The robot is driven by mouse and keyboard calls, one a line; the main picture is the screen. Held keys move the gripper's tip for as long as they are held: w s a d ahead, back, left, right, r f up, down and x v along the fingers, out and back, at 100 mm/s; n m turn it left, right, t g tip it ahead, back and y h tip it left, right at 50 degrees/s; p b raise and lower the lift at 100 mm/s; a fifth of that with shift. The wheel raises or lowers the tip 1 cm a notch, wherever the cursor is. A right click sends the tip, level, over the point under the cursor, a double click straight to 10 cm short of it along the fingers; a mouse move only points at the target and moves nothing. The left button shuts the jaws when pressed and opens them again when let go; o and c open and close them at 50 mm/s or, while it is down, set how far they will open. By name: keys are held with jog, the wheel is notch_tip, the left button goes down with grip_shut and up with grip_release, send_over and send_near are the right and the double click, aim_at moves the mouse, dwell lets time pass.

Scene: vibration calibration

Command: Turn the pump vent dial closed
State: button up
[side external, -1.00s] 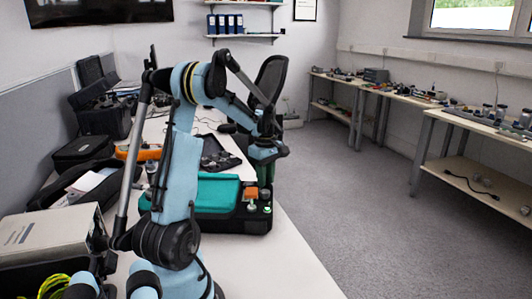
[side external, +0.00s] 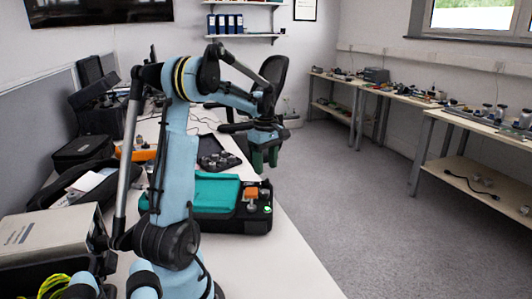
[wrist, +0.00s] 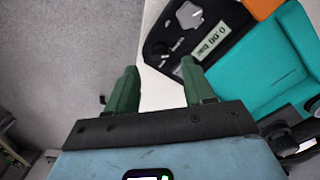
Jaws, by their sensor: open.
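The pump is a black case with a teal top (side external: 205,192), lying on the white bench. Its right-end panel (side external: 257,222) carries an orange block (side external: 266,194), a small silver knob (side external: 251,194) and a green light (side external: 267,209). The wrist view shows the panel with a display (wrist: 208,42), a grey dial-like part (wrist: 188,14) and a smaller control (wrist: 163,47). I cannot tell for sure which is the vent dial, or its setting. My gripper (side external: 265,160) is open and empty, above and beyond the panel.
An open black tray (side external: 218,158) and an orange instrument (side external: 140,154) lie behind the pump. A beige instrument box (side external: 50,240) stands at the left. A chair (side external: 272,75) is behind my gripper. The floor to the right is clear.

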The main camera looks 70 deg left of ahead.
aim_at(266, 180)
notch_tip(266, 180, up, 7)
jog(key=shift+r, duration=0.15)
dwell(0.4)
jog(key=d+f+m+t, duration=0.2)
jog(key=d+m+t, duration=0.1)
jog(key=d+m, duration=0.8)
jog(key=d+f+m+t, duration=0.3)
jog(key=d+m, duration=0.8)
jog(key=d, duration=1.1)
jog(key=shift+w+m+t, duration=0.25)
jog(key=shift+m+t, duration=0.15)
jog(key=shift+t, duration=0.2)
jog(key=shift+o, duration=0.5)
